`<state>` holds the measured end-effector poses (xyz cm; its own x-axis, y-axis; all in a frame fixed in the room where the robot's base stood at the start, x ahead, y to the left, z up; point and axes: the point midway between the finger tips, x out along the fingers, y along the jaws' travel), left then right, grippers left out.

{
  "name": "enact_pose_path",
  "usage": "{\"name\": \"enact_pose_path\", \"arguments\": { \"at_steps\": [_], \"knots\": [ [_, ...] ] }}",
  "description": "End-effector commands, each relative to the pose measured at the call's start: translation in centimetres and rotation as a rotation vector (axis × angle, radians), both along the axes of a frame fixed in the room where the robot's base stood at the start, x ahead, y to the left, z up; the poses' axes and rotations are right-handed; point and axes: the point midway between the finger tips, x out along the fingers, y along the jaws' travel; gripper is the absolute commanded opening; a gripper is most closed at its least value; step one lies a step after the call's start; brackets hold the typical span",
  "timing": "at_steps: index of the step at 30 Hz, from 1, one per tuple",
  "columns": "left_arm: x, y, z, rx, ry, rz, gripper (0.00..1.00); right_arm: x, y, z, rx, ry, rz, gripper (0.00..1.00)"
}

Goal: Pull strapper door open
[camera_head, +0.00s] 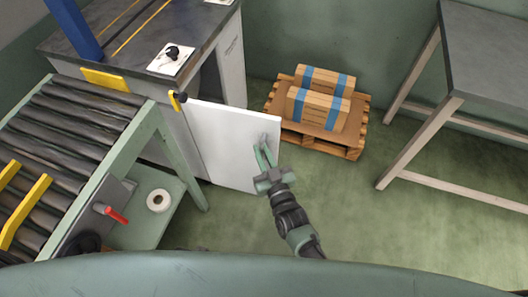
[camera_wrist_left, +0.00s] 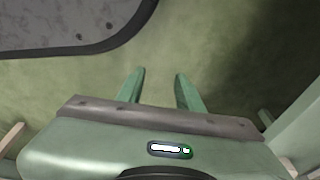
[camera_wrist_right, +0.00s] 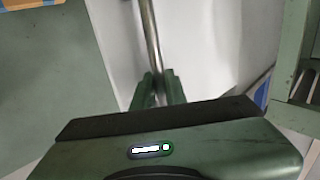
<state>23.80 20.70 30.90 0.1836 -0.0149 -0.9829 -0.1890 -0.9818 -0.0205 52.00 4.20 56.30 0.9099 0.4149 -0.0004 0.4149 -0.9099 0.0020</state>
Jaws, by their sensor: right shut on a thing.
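The strapper door (camera_head: 222,140) is a white panel, standing partly open from the strapper cabinet (camera_head: 226,62) in the head view. My right gripper (camera_head: 264,156) is at the door's outer edge. In the right wrist view its fingers (camera_wrist_right: 158,90) are closed around a metal bar handle (camera_wrist_right: 150,40) in front of the white door (camera_wrist_right: 205,50). My left gripper is outside the head view. In the left wrist view its fingers (camera_wrist_left: 160,88) are apart with nothing between them.
A roller conveyor (camera_head: 75,125) with a green frame stands at the left, with a tape roll (camera_head: 158,200) on its lower shelf. A wooden pallet (camera_head: 345,145) with strapped boxes (camera_head: 318,107) lies behind the door. A grey table (camera_head: 490,50) stands at right. The floor (camera_head: 400,230) between is clear.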

Motion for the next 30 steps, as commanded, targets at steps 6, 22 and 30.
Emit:
{"name": "enact_pose_path", "arguments": {
  "at_steps": [6, 22, 30],
  "knots": [
    [0.1, -0.2, 0.0, -0.002, -0.002, -0.001, 0.36, 0.0, 0.3, 0.2, 0.0, -0.004, 0.004, 0.0],
    [0.0, -0.1, -0.2, -0.002, -0.001, -0.001, 0.36, -1.3, -0.5, 0.0, -0.001, 0.0, 0.002, 0.33],
    [-2.0, 0.3, -2.3, 0.001, 0.018, -0.004, 0.36, -5.5, -2.3, 0.1, -0.001, 0.0, 0.004, 0.33]
  ]
}}
